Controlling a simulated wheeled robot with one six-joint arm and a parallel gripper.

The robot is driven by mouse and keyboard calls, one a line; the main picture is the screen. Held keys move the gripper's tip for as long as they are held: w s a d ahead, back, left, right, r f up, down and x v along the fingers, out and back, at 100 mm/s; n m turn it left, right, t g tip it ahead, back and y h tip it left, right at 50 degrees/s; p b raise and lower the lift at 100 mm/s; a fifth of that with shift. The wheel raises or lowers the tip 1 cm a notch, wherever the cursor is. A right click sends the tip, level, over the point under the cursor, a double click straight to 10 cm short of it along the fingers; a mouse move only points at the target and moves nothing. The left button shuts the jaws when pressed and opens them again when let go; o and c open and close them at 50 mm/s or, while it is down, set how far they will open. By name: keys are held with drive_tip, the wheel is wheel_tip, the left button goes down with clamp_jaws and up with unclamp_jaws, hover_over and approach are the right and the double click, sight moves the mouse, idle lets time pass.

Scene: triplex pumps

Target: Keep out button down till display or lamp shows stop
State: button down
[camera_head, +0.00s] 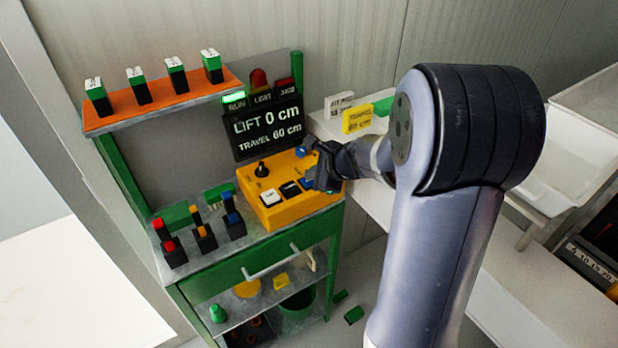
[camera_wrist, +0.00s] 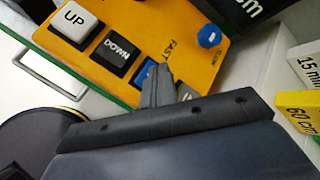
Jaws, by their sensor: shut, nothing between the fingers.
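The yellow control box (camera_head: 283,212) stands on the bench top. In the wrist view it carries a white UP button (camera_wrist: 75,24), a black DOWN button (camera_wrist: 117,51), a blue button (camera_wrist: 142,76) and a grey one (camera_wrist: 187,92). The labels of the blue and grey buttons are hidden, so I cannot tell which is OUT. My gripper (camera_wrist: 159,74) is shut and empty, its tips over the blue button's right side; whether they press it is unclear. The display (camera_head: 266,130) reads LIFT 0 cm, TRAVEL 60 cm. The green lamp (camera_head: 234,98) beside it is lit.
A black lever (camera_head: 262,168) and a blue knob (camera_wrist: 209,36) stand on the box. A yellow 60 cm block (camera_head: 357,118) and a white block sit right of the display. Small switches stand on the bench left of the box. An orange shelf (camera_head: 160,106) is above.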

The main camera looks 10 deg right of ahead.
sight(312, 182)
drive_tip(key=shift+r+p, duration=0.8)
drive_tip(key=shift+r, duration=0.15)
drive_tip(key=shift+r, duration=0.1)
wheel_tip(312, 182, up, 5)
drive_tip(key=p, duration=0.4)
drive_tip(key=shift+a, duration=0.1)
